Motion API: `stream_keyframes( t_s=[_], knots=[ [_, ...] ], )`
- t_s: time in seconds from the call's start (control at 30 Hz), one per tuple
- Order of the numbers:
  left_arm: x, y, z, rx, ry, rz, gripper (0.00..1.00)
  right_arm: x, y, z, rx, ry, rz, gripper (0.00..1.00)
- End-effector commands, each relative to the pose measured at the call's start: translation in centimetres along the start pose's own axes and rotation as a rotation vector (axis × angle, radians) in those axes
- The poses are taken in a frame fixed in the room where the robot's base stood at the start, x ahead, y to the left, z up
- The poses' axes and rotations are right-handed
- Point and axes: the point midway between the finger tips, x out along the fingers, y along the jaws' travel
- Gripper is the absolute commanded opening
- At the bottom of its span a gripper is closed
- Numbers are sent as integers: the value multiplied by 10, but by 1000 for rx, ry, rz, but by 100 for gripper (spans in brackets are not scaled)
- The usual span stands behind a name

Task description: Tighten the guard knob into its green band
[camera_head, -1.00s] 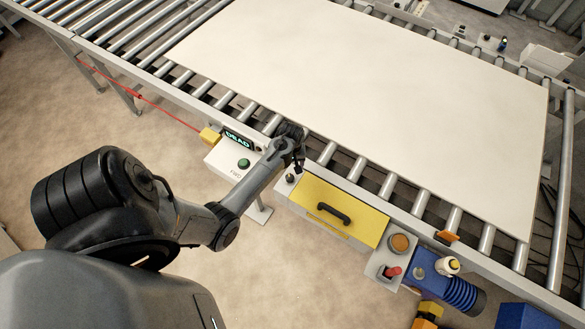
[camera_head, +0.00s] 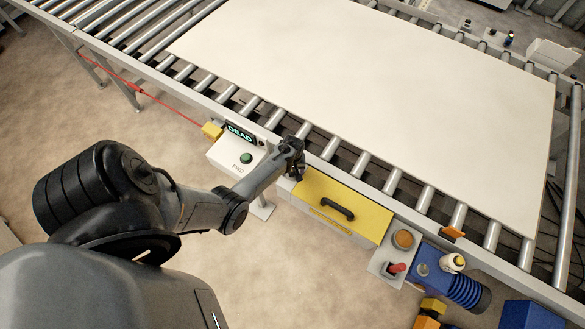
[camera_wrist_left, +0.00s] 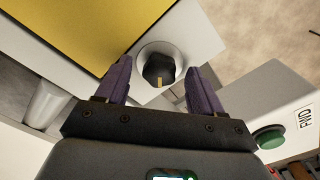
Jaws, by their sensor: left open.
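The guard knob (camera_wrist_left: 158,68) is black with a pale pointer mark. It sits in a round pale collar on a white plate (camera_wrist_left: 196,42), beside the yellow guard (camera_head: 362,222). In the wrist view, the knob lies between the two purple fingers of my left gripper (camera_wrist_left: 162,84), which is open with a gap on both sides. In the head view, my left gripper (camera_head: 297,174) is at the guard's left end and hides the knob. I cannot make out a green band in either view. My right gripper is not in view.
The guard has a black handle (camera_head: 338,208). A red switch (camera_head: 397,268) is to the right. A large pale panel (camera_head: 380,90) covers the rollers behind.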

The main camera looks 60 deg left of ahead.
Motion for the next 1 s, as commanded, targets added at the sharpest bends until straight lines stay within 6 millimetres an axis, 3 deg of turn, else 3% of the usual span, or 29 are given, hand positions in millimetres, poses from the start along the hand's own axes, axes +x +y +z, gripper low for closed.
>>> stream_keyframes(
  t_s=[0.17, 0.53, 0.83, 1.0],
  knots=[
    [0, 0, 0, 0, 0, 0, 67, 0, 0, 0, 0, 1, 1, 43],
    [0, 0, 0, 0, 0, -1, 12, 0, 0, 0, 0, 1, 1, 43],
    [-1, -1, 0, 183, -2, -3, 11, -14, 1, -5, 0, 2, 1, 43],
    [1, -1, 1, 195, -2, -1, 11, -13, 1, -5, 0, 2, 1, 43]
  ],
)
